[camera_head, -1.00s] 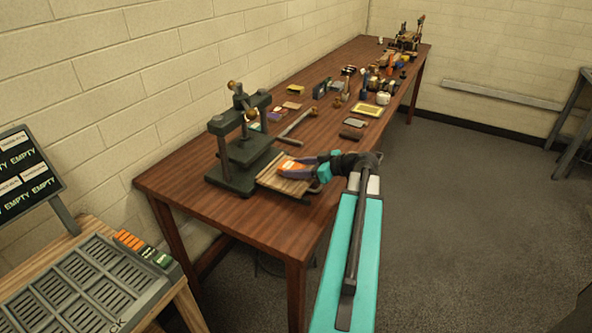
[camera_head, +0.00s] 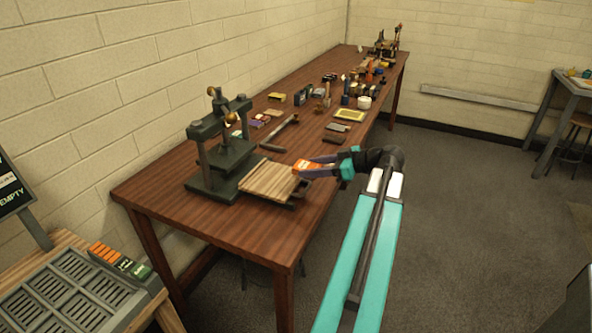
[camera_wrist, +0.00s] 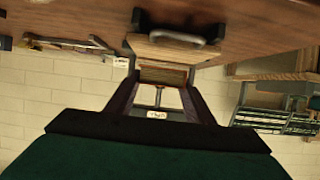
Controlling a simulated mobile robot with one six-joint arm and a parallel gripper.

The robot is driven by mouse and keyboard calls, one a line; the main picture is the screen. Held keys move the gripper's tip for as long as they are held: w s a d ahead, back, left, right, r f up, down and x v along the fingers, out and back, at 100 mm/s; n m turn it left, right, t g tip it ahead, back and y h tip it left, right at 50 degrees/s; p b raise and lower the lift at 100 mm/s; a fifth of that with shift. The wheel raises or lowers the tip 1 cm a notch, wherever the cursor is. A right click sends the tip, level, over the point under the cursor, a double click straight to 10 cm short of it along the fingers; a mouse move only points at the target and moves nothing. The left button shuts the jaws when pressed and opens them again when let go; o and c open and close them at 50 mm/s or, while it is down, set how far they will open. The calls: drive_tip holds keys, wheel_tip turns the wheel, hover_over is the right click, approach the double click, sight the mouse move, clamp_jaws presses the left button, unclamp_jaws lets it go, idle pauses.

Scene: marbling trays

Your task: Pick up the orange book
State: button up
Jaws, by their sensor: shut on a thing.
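The orange book (camera_head: 304,165) is small, with a pale marking on its face. My gripper (camera_head: 317,168) is shut on it and holds it above the near right corner of the slatted wooden board (camera_head: 268,181). The dark jaws partly cover the book's right side. In the wrist view, the two fingers of my gripper (camera_wrist: 162,88) reach toward the board, and the book's outline between them is hard to make out.
A dark green press (camera_head: 226,160) stands at the board's left. Behind lie a hammer-like tool (camera_head: 280,133), a dark block (camera_head: 334,139), a yellow-framed tray (camera_head: 350,115) and several bottles. At lower left is a slotted rack (camera_head: 70,290). The table's front right corner is bare.

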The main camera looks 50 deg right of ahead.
drive_tip(key=shift+s+d+r+b, duration=0.15)
drive_tip(key=shift+s+d, duration=0.2)
drive_tip(key=shift+s, duration=0.45)
drive_tip(key=shift+s+d+b, duration=0.1)
drive_tip(key=shift+s+d, duration=0.25)
drive_tip(key=shift+s, duration=0.4)
drive_tip(key=shift+s+d+r+b, duration=0.15)
drive_tip(key=shift+s+d, duration=0.2)
drive_tip(key=shift+s, duration=0.45)
drive_tip(key=shift+s+f, duration=0.1)
